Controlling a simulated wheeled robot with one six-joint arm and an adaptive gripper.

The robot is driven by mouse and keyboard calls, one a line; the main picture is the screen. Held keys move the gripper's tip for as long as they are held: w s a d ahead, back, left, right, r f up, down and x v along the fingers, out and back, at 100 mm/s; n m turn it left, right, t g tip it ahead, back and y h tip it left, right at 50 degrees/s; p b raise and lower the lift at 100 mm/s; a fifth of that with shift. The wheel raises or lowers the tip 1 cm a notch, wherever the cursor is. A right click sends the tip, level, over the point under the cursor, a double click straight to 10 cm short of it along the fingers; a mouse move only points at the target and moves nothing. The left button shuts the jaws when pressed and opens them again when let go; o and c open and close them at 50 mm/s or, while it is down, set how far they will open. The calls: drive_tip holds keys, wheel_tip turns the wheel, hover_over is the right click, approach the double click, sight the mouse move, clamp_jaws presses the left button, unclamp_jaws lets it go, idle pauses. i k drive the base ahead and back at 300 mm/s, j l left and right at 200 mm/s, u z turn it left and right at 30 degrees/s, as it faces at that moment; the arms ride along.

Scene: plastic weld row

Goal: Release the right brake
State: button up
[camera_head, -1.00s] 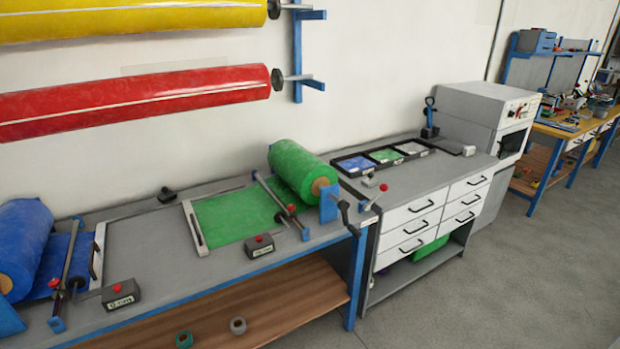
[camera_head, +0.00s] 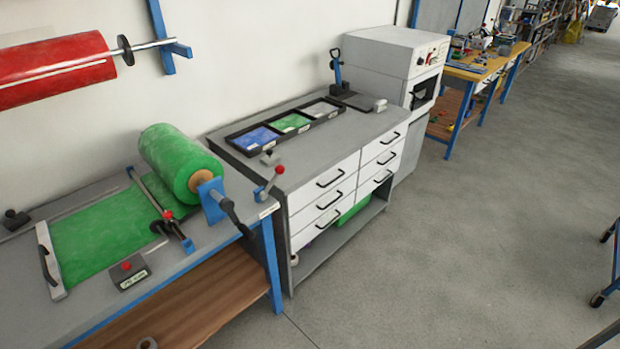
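A green roll (camera_head: 178,163) sits at the right end of the bench, with green sheet (camera_head: 105,230) drawn out from it to the left. A lever with a red knob (camera_head: 279,169) stands at the bench's right end, beside the cabinet, tilted up to the right. A dark crank handle (camera_head: 236,217) sticks out from the blue bracket (camera_head: 209,200) at the roll's near end. Another red knob (camera_head: 167,215) is on the bar across the sheet. I cannot tell for sure which part is the right brake. My gripper is not in view.
A small grey box with a red button (camera_head: 128,272) sits on the bench's front edge. A drawer cabinet (camera_head: 345,180) with a black tray of coloured sheets (camera_head: 228,143) adjoins the bench. Open grey floor (camera_head: 450,240) lies to the right, with blue wheeled legs (camera_head: 604,280) at the right edge.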

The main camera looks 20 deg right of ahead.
sight(280, 169)
drive_tip(key=i+j+z, duration=0.4)
drive_tip(key=i+j, duration=0.45)
